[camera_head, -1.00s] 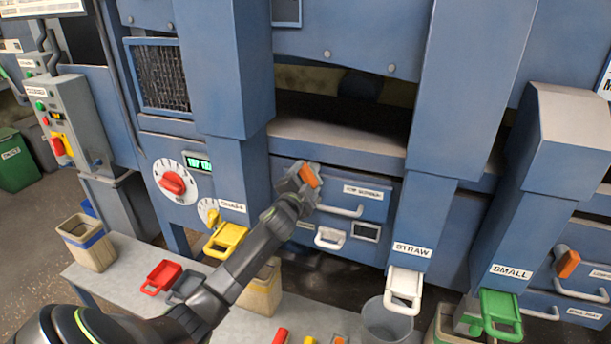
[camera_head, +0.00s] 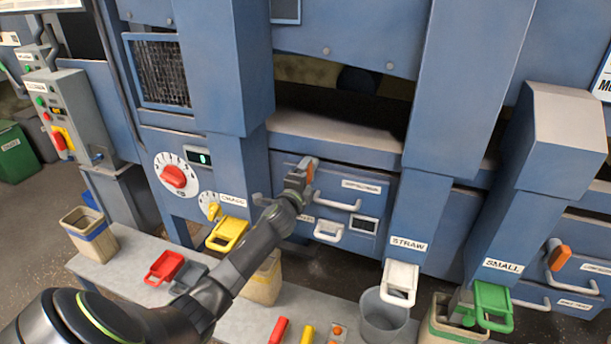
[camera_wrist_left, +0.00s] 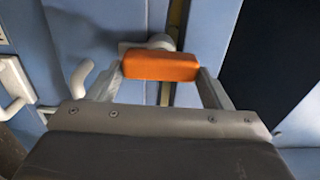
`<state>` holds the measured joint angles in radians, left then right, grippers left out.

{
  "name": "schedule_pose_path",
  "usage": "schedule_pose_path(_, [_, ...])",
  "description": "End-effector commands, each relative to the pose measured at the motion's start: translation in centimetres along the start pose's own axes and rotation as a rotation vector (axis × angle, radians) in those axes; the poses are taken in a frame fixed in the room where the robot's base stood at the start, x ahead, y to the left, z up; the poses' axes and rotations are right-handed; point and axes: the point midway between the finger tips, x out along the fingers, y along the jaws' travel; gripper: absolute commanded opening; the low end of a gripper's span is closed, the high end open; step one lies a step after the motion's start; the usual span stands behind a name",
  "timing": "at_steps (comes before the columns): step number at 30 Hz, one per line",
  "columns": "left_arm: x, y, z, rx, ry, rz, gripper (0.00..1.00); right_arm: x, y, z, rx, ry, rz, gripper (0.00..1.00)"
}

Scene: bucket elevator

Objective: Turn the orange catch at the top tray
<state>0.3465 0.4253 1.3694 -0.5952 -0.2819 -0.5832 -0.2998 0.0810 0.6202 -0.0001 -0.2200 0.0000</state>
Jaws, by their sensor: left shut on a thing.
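The orange catch (camera_head: 311,170) sits at the upper left of the top tray (camera_head: 373,204), on the blue machine front. In the head view it stands nearly upright. My left gripper (camera_head: 303,180) is at the catch and shut on it. In the left wrist view the orange catch (camera_wrist_left: 160,66) lies crosswise between the two fingers of the left gripper (camera_wrist_left: 158,80), with a grey round pivot behind it. The top tray has a white label and a pale bar handle (camera_head: 338,205). My right gripper is not in view.
Chutes with yellow (camera_head: 228,234), white (camera_head: 400,282) and green (camera_head: 493,305) gates flank the trays. A grey bench (camera_head: 130,262) below carries bins and a red scoop-like piece (camera_head: 164,267). Another orange catch (camera_head: 559,257) is at right.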

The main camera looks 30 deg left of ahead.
Motion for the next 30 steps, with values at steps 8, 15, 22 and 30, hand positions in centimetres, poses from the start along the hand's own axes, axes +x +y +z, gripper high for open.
schedule_pose_path(8, [-0.03,0.13,-0.01,0.009,0.000,0.001,0.50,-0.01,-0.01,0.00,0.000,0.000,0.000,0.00])
schedule_pose_path(15, [-0.03,0.14,0.00,0.009,0.000,0.001,0.87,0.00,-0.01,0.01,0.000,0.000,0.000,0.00])
schedule_pose_path(22, [-0.01,0.07,0.00,0.007,0.000,0.001,0.95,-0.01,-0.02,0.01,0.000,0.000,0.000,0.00])
schedule_pose_path(30, [-0.89,0.11,0.02,0.007,0.000,0.001,0.95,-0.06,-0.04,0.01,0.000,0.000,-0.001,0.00])
